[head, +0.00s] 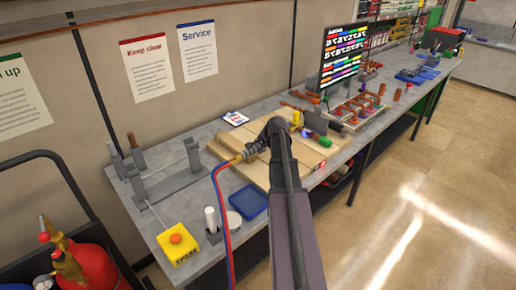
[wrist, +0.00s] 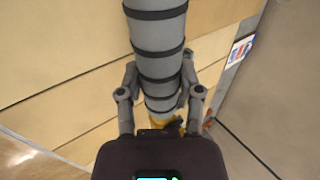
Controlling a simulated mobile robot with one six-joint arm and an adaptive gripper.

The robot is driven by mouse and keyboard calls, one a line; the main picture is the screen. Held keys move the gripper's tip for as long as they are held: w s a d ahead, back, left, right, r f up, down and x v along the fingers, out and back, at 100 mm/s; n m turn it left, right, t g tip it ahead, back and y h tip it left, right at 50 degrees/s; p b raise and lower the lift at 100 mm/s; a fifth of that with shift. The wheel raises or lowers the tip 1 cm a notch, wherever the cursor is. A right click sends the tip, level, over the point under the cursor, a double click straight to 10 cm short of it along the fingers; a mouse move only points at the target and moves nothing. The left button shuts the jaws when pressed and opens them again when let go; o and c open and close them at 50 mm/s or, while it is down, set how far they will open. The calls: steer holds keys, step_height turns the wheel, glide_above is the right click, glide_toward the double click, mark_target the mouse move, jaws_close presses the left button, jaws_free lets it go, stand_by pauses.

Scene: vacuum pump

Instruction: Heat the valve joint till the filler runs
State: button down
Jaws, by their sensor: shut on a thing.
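My gripper (head: 277,130) is over the pale fire-board (head: 255,175) on the bench, partly covered by my arm. In the wrist view my gripper (wrist: 160,95) is shut on a grey, black-banded torch handle (wrist: 158,45). In the head view the torch's brass hose end (head: 252,149) sticks out to the left, with red and blue hoses hanging from it. A yellow part (head: 297,118) and a blue-grey block (head: 316,122) stand just beyond my gripper. I cannot tell which is the valve joint. The torch tip is hidden, and no flame or running filler shows.
A yellow spark box (head: 180,245), a white cylinder (head: 210,218) and a blue tray (head: 249,203) stand along the near left bench. A grey stand (head: 165,185) is behind them. Red gas bottles (head: 88,262) are at lower left.

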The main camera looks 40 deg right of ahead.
steer(key=shift+s+d+r+p, duration=0.15)
steer(key=shift+s+r+p, duration=0.05)
steer(key=shift+r+p, duration=0.3)
steer(key=shift+s+d+r+p, duration=0.1)
steer(key=shift+s+r+p, duration=0.1)
steer(key=shift+r+p, duration=0.3)
stand_by(7.0)
